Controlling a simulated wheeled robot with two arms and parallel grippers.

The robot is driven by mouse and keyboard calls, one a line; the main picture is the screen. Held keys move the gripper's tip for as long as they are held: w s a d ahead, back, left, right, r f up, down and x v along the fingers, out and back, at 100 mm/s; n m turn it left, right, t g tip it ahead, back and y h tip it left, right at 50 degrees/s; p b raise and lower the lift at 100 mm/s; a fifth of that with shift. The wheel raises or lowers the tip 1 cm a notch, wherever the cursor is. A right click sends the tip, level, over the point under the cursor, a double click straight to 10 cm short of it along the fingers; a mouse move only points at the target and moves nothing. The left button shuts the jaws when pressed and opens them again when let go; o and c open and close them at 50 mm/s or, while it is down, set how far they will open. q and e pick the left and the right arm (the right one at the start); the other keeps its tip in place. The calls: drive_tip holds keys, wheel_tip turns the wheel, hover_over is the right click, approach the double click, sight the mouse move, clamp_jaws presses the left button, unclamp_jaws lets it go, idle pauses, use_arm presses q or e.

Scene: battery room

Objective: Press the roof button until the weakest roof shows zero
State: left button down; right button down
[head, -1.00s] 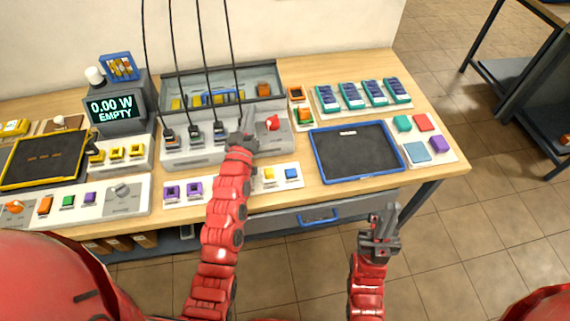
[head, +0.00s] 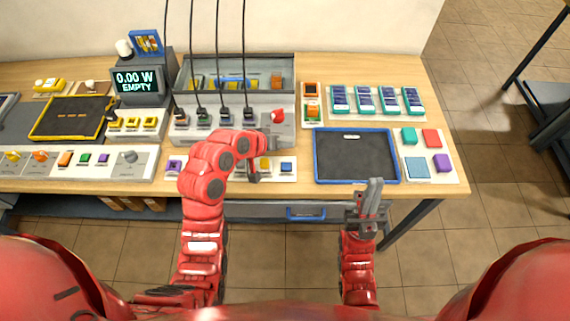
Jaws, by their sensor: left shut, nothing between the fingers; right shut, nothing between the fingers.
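A dark display (head: 138,82) at the back left reads "0.00 W EMPTY". Several blue solar panels in teal frames (head: 363,100) stand in a row at the back right. A white strip at the table's front edge carries a purple button (head: 175,166), a yellow button (head: 264,163) and a blue button (head: 286,167). I cannot tell which button is the roof button. My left gripper (head: 253,178) is shut and points down at the strip, just below the yellow button; I cannot tell whether it touches. My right gripper (head: 375,184) is shut and empty, in front of the table's edge.
A blue-rimmed dark tray (head: 318,160) lies right of the strip. Colored blocks, including a red one (head: 431,138), lie on a white board beside it. A grey console with a red knob (head: 278,116) and black cables stands behind the strip. A yellow-rimmed tray (head: 44,128) is at left.

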sight(284, 168)
use_arm(q)
drive_tip(key=shift+f, duration=0.15)
drive_tip(key=shift+f+b, duration=2.15)
drive_tip(key=shift+f, duration=2.15)
drive_tip(key=shift+f+b, duration=0.4)
drive_tip(key=shift+f+b, duration=0.35)
drive_tip(key=shift+f, duration=0.05)
drive_tip(key=shift+r, duration=0.15)
drive_tip(key=shift+r+p, duration=0.35)
drive_tip(key=shift+r, duration=0.3)
